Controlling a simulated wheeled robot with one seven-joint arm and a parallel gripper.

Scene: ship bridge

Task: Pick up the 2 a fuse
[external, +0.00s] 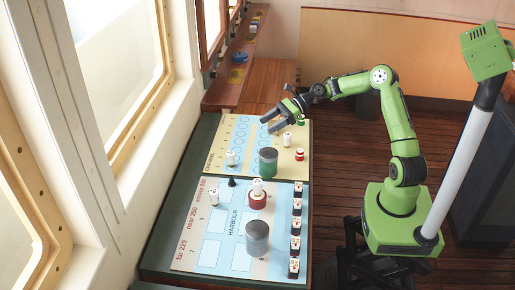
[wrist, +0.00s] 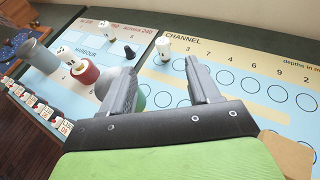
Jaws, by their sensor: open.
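I cannot tell which piece is the 2 A fuse; the labels are too small to read. In the wrist view a white cylinder (wrist: 163,47) stands beyond the gap between my fingers, and another (wrist: 108,29) stands farther left. My gripper (external: 268,124) is open and empty above the channel board's far part; its fingers also show in the wrist view (wrist: 160,68).
A green cylinder (external: 267,162), a grey cylinder (external: 257,240), a black cone (external: 231,182), and small red (external: 300,155) and green (external: 301,122) pieces stand on the boards. Labelled dark blocks (external: 296,228) line the right edge. A window wall (external: 110,120) borders the left.

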